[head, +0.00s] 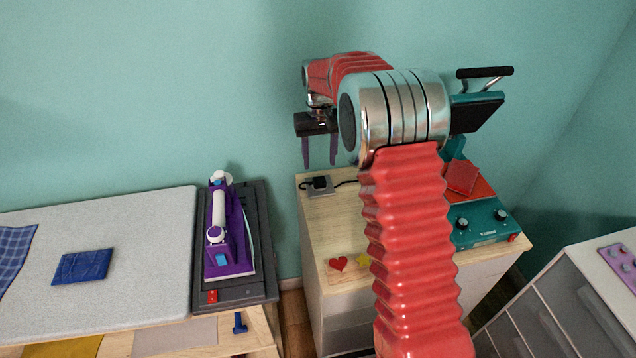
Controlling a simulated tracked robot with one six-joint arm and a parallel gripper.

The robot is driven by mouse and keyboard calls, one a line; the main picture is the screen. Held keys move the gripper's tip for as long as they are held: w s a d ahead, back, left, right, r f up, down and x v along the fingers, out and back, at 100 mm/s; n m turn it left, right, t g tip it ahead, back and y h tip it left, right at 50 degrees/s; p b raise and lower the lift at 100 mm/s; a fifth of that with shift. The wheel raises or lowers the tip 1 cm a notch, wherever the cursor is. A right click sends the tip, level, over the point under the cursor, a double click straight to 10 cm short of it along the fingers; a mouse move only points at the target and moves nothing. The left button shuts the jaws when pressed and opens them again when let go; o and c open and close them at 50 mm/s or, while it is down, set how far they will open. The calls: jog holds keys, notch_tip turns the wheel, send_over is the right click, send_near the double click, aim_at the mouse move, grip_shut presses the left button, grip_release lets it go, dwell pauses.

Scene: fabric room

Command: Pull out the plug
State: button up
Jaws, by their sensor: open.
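A black plug (319,182) sits in a grey socket plate (321,191) on the wooden cabinet top, near its back left corner. A dark cord runs from the plug to the right and goes behind my arm. My gripper (320,164) is open and empty, with two purple fingers pointing down. In the picture it shows just above the plug, apart from it. How far it stands from the plug in depth is hard to tell.
A teal heat press (484,222) stands right on the cabinet (345,228), partly behind my arm. A red heart (338,264) and yellow star lie in front.

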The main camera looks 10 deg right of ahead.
aim_at(318, 181)
jog(key=shift+f, duration=3.85)
jog(key=shift+s+f, duration=0.1)
jog(key=shift+f, duration=0.05)
jog(key=shift+s+a+f, duration=0.1)
jog(key=shift+a, duration=0.3)
jog(key=shift+d, duration=0.1)
grip_shut()
jog(key=shift+w+r, duration=0.2)
jog(key=shift+r, duration=3.05)
